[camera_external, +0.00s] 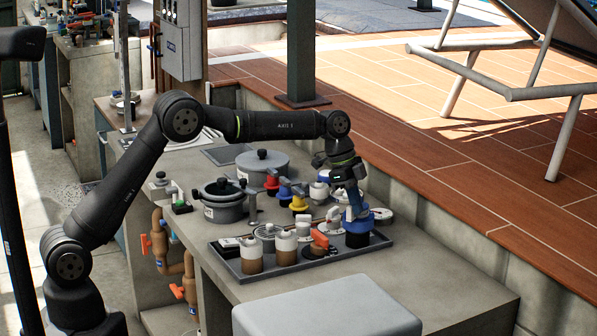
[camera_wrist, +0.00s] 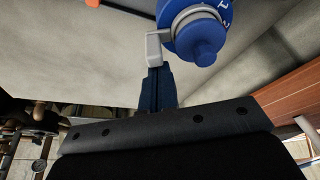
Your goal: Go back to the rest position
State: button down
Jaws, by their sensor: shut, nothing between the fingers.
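My gripper (camera_external: 357,208) points down over the right end of the grey tray on the concrete bench. It is shut and empty. Its fingers are right beside a blue-topped knob with a black base (camera_external: 357,240); I cannot tell whether they touch it. In the wrist view, my blue fingers (camera_wrist: 157,85) show at the lower middle, with a grey lever-like piece (camera_wrist: 155,46) at their tips. The blue round knob (camera_wrist: 196,28) with a grey ring is just right of them. My arm is bent and reaches across the bench.
Two grey lidded pots (camera_external: 222,203) and coloured knobs stand behind. A grey block (camera_external: 325,310) is in front. An electrical box (camera_external: 181,40) stands at the back.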

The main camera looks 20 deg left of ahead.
jog(key=shift+w+d, duration=0.25)
jog(key=shift+w, duration=0.2)
jog(key=d, duration=0.4)
jog(key=s+v, duration=0.1)
jog(key=v, duration=0.9)
jog(key=f, duration=0.9)
jog(key=shift+w+a+f, duration=0.15)
jog(key=shift+w, duration=0.2)
jog(key=shift+s+a, duration=0.15)
jog(key=shift+a, duration=0.1)
jog(key=shift+w+d+n+t+y, duration=0.2)
jog(key=shift+d+n+t, duration=0.4)
jog(key=shift+n, duration=1.05)
jog(key=shift+w+d+n+t+y, duration=0.15)
jog(key=shift+w+d+n+t, duration=0.3)
jog(key=shift+n, duration=1.25)
jog(key=shift+w+d+n+t+y, duration=0.15)
jog(key=shift+d+n+t, duration=0.5)
jog(key=shift+n, duration=1)
